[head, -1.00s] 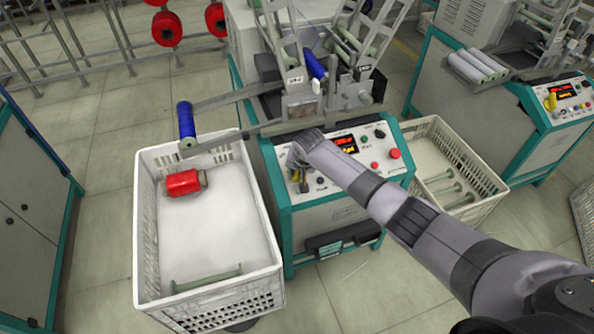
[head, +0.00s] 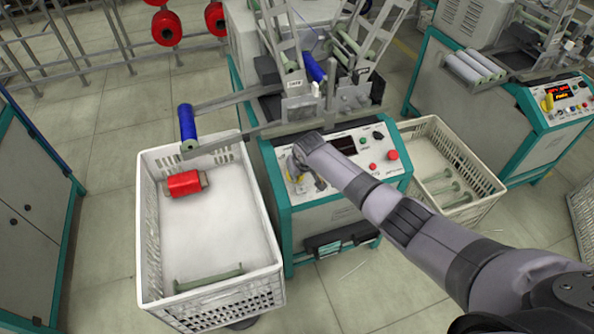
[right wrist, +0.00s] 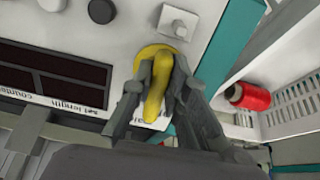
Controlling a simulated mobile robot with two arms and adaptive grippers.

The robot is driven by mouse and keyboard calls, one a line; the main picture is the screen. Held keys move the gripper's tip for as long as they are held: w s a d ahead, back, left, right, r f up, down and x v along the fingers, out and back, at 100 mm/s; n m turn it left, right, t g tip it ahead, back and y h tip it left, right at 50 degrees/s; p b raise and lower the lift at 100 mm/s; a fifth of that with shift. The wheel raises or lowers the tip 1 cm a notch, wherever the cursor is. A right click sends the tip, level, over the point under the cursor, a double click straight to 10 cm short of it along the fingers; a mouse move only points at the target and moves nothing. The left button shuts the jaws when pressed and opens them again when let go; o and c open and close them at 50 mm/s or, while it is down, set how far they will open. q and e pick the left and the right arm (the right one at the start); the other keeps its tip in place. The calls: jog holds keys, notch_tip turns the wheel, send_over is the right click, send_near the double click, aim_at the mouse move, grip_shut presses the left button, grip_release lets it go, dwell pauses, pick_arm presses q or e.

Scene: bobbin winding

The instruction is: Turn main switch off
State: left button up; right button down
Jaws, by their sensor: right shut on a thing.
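The main switch is a yellow rotary knob (right wrist: 156,92) on a yellow round plate, on the light control panel (head: 376,150) of the middle winding machine. My right gripper (right wrist: 159,100) is shut on the knob, one finger on each side, in the right wrist view. In the head view the right gripper (head: 301,174) is at the panel's left end, and its wrist hides most of the switch. The panel's display (head: 343,146) is dark; its windows also look dark in the right wrist view (right wrist: 52,75). My left gripper is not in view.
A white crate (head: 150,235) with a red bobbin (head: 184,183) stands left of the machine. Another crate (head: 482,172) stands right of it. A second machine at the right has a lit display (head: 563,92). A blue bobbin (head: 187,123) sits on an arm above the left crate.

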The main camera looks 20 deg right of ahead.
jog(key=n, duration=0.5)
jog(key=shift+d, duration=0.1)
jog(key=shift+n, duration=0.3)
dwell(0.4)
jog(key=c, duration=1.6)
grip_release()
jog(key=shift+o, duration=0.2)
jog(key=v, duration=1.2)
